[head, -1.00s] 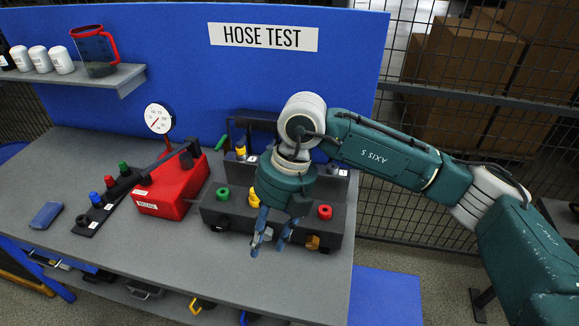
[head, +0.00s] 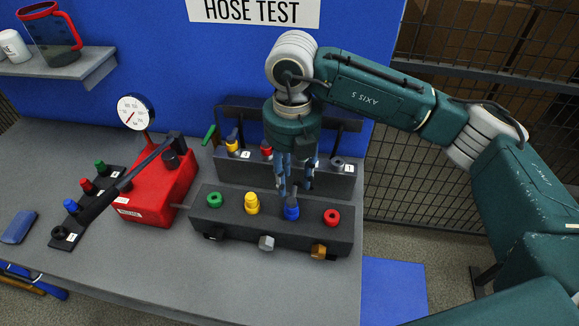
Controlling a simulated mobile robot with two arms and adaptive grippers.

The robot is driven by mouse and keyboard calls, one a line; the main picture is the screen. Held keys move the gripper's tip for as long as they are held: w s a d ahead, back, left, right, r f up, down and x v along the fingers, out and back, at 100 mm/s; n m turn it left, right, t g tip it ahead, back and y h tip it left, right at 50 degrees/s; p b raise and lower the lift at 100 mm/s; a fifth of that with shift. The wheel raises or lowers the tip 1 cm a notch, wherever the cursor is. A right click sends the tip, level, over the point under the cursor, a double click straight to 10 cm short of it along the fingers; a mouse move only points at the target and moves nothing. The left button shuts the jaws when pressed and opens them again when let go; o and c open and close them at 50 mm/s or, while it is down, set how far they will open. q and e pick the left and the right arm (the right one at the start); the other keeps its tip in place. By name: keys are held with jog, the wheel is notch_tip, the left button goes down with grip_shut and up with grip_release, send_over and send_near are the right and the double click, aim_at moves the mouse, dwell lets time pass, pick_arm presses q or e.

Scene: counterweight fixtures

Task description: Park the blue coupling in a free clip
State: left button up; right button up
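A blue coupling (head: 291,209) stands upright on the front dark block, between a yellow coupling (head: 252,203) and a red one (head: 331,217). My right gripper (head: 295,188) points down just above it, its fingers apart. I cannot tell whether the fingers touch it. The rack behind (head: 312,182) has a yellow coupling (head: 232,143), a red one (head: 266,150) and a dark fitting (head: 337,164); my gripper hides part of this rack. Another blue piece (head: 71,206) sits on the left dark strip (head: 88,214). My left gripper is not in view.
A red box (head: 158,190) with a dark lever and a gauge (head: 136,112) stands left of the block. A green coupling (head: 214,200) is at the block's left end. A blue flat item (head: 19,227) lies far left. Bare grey bench (head: 200,275) lies in front.

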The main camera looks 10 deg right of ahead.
aim_at(291, 200)
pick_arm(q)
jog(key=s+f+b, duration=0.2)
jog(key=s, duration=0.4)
pick_arm(e)
jog(key=f, duration=0.3)
jog(key=shift+s+f, duration=0.1)
jog(key=shift+s, duration=0.15)
jog(key=f+b, duration=0.3)
jog(key=f, duration=0.2)
jog(key=shift+w, duration=0.2)
jog(key=shift+f+b, duration=0.3)
jog(key=shift+b, duration=0.15)
jog(key=shift+f, duration=0.35)
jog(key=c, duration=0.9)
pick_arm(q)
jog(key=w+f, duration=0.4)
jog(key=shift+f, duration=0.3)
pick_arm(e)
grip_shut()
